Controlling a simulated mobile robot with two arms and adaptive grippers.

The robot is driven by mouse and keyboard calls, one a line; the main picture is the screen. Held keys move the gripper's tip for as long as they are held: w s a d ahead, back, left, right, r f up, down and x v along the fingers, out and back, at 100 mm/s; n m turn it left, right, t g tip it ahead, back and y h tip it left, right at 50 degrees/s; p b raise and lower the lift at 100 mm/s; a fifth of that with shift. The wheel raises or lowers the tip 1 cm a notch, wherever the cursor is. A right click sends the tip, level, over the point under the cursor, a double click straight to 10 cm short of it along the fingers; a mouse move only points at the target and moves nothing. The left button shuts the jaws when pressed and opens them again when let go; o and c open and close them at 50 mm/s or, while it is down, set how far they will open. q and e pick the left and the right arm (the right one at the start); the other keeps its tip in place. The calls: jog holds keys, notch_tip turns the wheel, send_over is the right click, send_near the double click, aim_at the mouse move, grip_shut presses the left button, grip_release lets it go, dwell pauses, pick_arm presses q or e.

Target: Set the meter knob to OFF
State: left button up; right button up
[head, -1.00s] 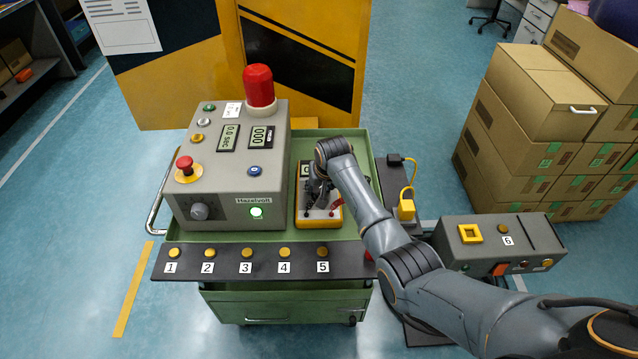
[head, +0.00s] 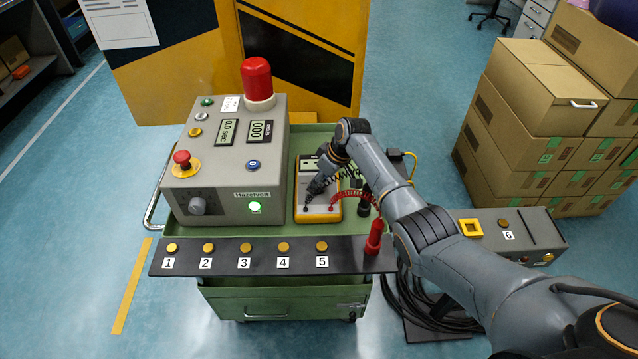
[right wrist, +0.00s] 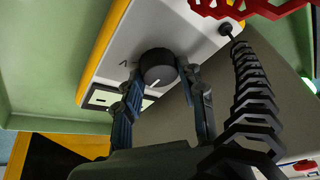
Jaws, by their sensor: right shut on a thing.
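The yellow-edged meter (head: 309,182) stands on the green cart, right of the grey control box. Its round dark knob (right wrist: 157,66) shows in the right wrist view, with a white mark pointing toward the picture's bottom; the lettering around it is too small to read. My right gripper (right wrist: 162,76) is shut on the knob, one finger at each side. In the head view, my right gripper (head: 316,188) is over the meter face and hides the knob. The meter display (right wrist: 101,97) is partly hidden by a finger. My left gripper is not in view.
A black coiled lead (right wrist: 252,95) runs close beside the right finger. A red coiled lead (head: 352,196) and a red probe (head: 375,238) are right of the meter. The grey control box (head: 222,172) is close on the left. Cardboard boxes (head: 515,115) stand right.

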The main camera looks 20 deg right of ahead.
jog(key=shift+n, duration=0.3)
jog(key=o, duration=1.2)
jog(key=v, duration=1.2)
jog(key=shift+w, duration=0.15)
jog(key=shift+f, duration=0.1)
